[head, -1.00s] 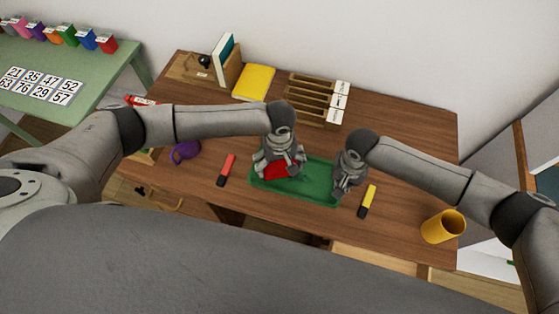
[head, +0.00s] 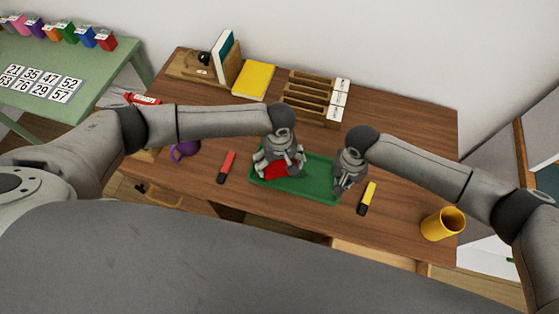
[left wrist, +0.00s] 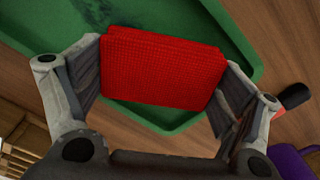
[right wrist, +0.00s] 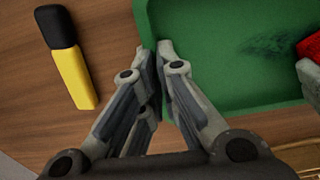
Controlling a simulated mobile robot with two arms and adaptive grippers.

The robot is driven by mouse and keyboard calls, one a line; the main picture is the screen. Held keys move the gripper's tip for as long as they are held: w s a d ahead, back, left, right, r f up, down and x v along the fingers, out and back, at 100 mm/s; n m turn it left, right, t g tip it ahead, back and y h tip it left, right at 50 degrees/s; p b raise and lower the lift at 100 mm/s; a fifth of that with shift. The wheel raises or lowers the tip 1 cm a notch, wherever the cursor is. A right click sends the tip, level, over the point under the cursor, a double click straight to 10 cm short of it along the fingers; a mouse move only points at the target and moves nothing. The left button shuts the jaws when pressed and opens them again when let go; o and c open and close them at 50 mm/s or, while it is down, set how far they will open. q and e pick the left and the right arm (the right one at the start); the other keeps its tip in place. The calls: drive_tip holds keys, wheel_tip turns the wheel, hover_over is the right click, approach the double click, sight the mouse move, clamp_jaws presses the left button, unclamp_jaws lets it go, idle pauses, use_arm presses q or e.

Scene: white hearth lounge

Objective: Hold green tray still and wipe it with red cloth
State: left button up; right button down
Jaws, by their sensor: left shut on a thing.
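The green tray (head: 318,188) lies on the wooden desk; its floor and a dark smudge (right wrist: 282,38) on it show in the right wrist view. The red cloth (left wrist: 160,68) is a folded block between the fingers of my left gripper (head: 279,172), over the left part of the tray. My left gripper is shut on the cloth; whether the cloth presses on the tray floor is hard to tell. My right gripper (right wrist: 160,50) is shut on the tray's side wall at its right end, one fingertip on each side of the rim.
A red marker (head: 227,167) lies left of the tray and a yellow marker (head: 367,198) right of it. A purple mug (head: 184,150) stands at the left, a yellow cup (head: 443,224) near the right front edge. A wooden rack (head: 308,97) and yellow book (head: 254,80) stand behind.

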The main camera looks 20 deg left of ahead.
sight(307, 177)
use_arm(q)
drive_tip(key=shift+f, duration=0.2)
drive_tip(key=shift+d, duration=0.1)
drive_tip(key=shift+d+r, duration=0.1)
drive_tip(key=shift+d, duration=4.05)
drive_tip(key=shift+a, duration=2.2)
drive_tip(key=shift+s+a+f, duration=0.1)
drive_tip(key=shift+a+f, duration=0.05)
drive_tip(key=shift+a, duration=0.9)
drive_tip(key=shift+a+f, duration=0.1)
drive_tip(key=shift+a, duration=0.9)
